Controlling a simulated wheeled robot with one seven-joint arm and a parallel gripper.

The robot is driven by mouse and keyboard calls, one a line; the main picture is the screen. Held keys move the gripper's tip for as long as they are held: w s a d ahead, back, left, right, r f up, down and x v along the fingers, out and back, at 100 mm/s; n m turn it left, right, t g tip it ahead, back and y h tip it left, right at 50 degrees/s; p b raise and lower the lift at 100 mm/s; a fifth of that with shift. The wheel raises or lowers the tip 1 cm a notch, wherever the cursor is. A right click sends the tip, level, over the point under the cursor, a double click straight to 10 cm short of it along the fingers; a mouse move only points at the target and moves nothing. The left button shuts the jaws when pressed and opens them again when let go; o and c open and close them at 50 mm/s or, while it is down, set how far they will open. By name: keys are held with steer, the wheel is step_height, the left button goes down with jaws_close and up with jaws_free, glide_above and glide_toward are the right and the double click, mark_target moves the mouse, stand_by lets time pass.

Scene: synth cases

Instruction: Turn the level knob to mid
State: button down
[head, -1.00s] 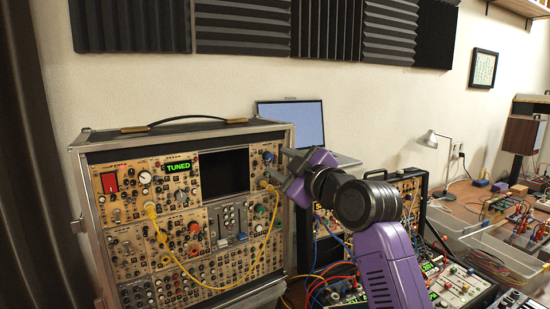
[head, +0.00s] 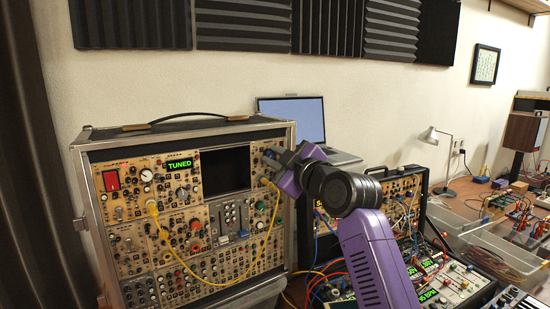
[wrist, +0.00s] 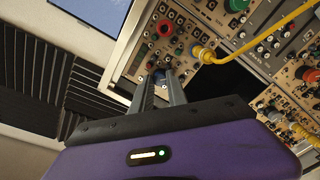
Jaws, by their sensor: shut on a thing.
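The modular synth case (head: 292,190) stands at the left in the head view, with its panel facing me. In the head view the gripper hides most of the knob. Its label and pointer are too small or hidden to read, so I cannot tell its setting.
A yellow cable (head: 272,215) plugs in just below the gripper and loops across the panel; its plug (wrist: 205,54) is close to the fingers. A red jack (wrist: 165,28) is nearby. A laptop (head: 290,120) stands behind the case. A second rack (head: 400,190) stands right.

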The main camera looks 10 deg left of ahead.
steer(key=shift+m, duration=0.3)
steer(key=m+p, duration=0.1)
steer(key=m, duration=0.1)
steer(key=shift+m, duration=0.4)
steer(key=m+p, duration=0.1)
steer(key=m, duration=0.2)
steer(key=shift+r+m+g+p, duration=0.1)
steer(key=shift+m+g+p, duration=0.2)
steer(key=m+p, duration=0.3)
steer(key=m, duration=0.3)
steer(key=shift+m, duration=0.4)
steer(key=m+p, duration=0.3)
steer(key=m, duration=0.3)
steer(key=shift+w+d+g, duration=0.1)
steer(key=shift+g, duration=0.2)
steer(key=m+p, duration=0.2)
steer(key=m, duration=0.2)
steer(key=shift+y+p, duration=0.3)
steer(key=shift+y, duration=0.1)
steer(key=shift+m+p, duration=0.5)
steer(key=shift+m, duration=0.5)
steer(key=shift+f, duration=0.2)
